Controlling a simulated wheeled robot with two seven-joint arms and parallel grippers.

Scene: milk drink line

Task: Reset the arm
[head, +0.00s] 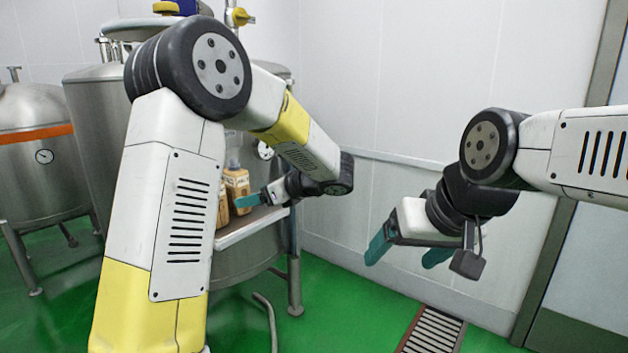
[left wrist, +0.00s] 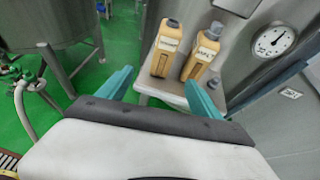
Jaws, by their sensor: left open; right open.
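My left arm rises large on the left of the head view and bends over toward the tank. My left gripper (head: 262,198) is near the bottles, partly hidden by its own arm in the head view. In the left wrist view its two teal fingers (left wrist: 160,88) are spread apart with nothing between them. Past the fingertips, two tan bottles stand upright on a pale shelf: one bottle (left wrist: 168,50) and another (left wrist: 202,55). My right gripper (head: 408,255) comes in from the right, open and empty, pointing down-left above the floor.
Steel tanks (head: 40,165) stand at the left and behind my left arm. The shelf (head: 245,228) juts from the near tank, which carries a round gauge (left wrist: 273,41). A floor drain grate (head: 432,332) lies at the lower right. The green floor between is clear.

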